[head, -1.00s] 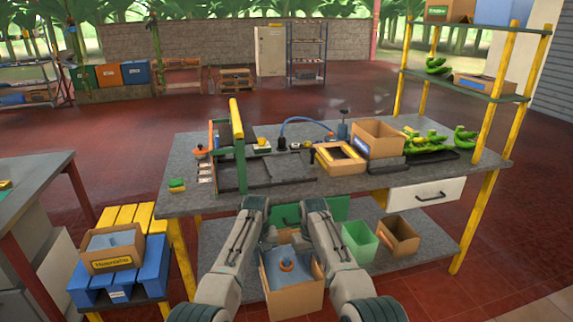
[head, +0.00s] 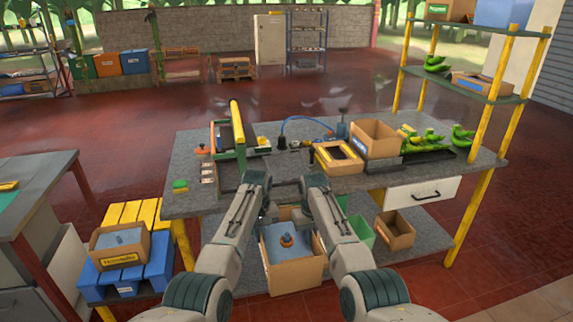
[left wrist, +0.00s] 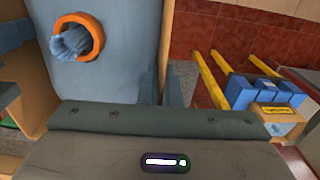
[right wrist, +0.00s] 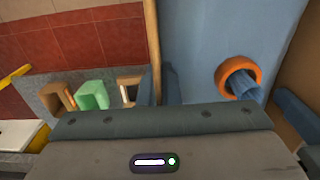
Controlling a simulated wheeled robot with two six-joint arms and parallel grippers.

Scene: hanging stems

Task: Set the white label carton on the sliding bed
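An open cardboard carton (head: 309,272) with a blue liner and an orange ring inside hangs between my arms, before the bench. No label shows on its visible sides. My left gripper (head: 265,218) and right gripper (head: 306,216) are at its far part, partly hidden by my arms. In the left wrist view the fingers (left wrist: 168,88) close on a carton wall; in the right wrist view the fingers (right wrist: 157,85) do the same on another wall. The dark sliding bed (head: 286,166) lies on the bench by a green frame with a yellow bar, partly hidden by my left arm.
The grey bench (head: 185,203) holds a yellow-rimmed box (head: 338,157), an open carton (head: 376,139) and green bananas (head: 428,139). A green bin (head: 359,232) and small carton (head: 395,230) sit on the lower shelf. A yellow-labelled carton (head: 120,248) stands on a blue pallet at left.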

